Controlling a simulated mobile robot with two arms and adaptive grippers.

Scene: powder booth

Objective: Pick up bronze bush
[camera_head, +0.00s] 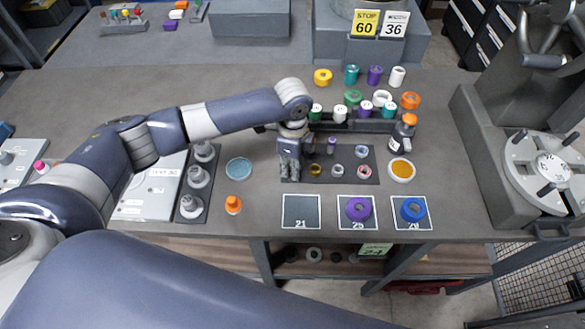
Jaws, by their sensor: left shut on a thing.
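My left gripper (290,171) points down at the left end of a dark mat (347,178). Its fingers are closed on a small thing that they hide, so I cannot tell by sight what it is. A small bronze-gold ring (315,170) lies on the mat just right of the fingers, apart from them. Other small rings on the mat are a grey one (337,170), a red-and-white one (364,171) and a bluish one (361,152). A small purple piece (331,146) stands behind them. My right gripper is not in view.
Behind the mat stands a dark rack (375,125) with several coloured caps and a dark bottle (404,132). In front lie square pads, a bare one (301,211) on the left. An orange dish (401,170) and machine (540,180) are right; a blue dish (238,169) is left.

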